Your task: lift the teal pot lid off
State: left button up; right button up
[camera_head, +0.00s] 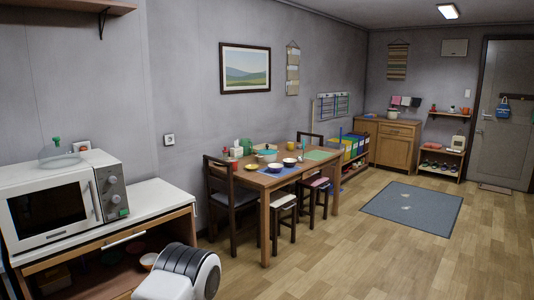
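A small pot with a teal top (268,154) stands on the wooden dining table (241,175), among bowls and cups. The teal top appears to sit on the pot, but it is too small to tell its knob or edge. A clear dome lid with a green knob (58,151) rests on top of the white microwave (52,205) at the left. Neither of my grippers is in view. A white and black ribbed part of my own body shows at the bottom, in front of the low cabinet.
The low cabinet (158,199) under the microwave has a bare white top on its right. Chairs and stools (283,204) stand along the table's near side. A blue-grey rug (412,207) lies on the open wooden floor to the right.

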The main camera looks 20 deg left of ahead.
aim_at(267, 151)
jog(key=i+u, duration=0.1)
jog(key=i, duration=1.65)
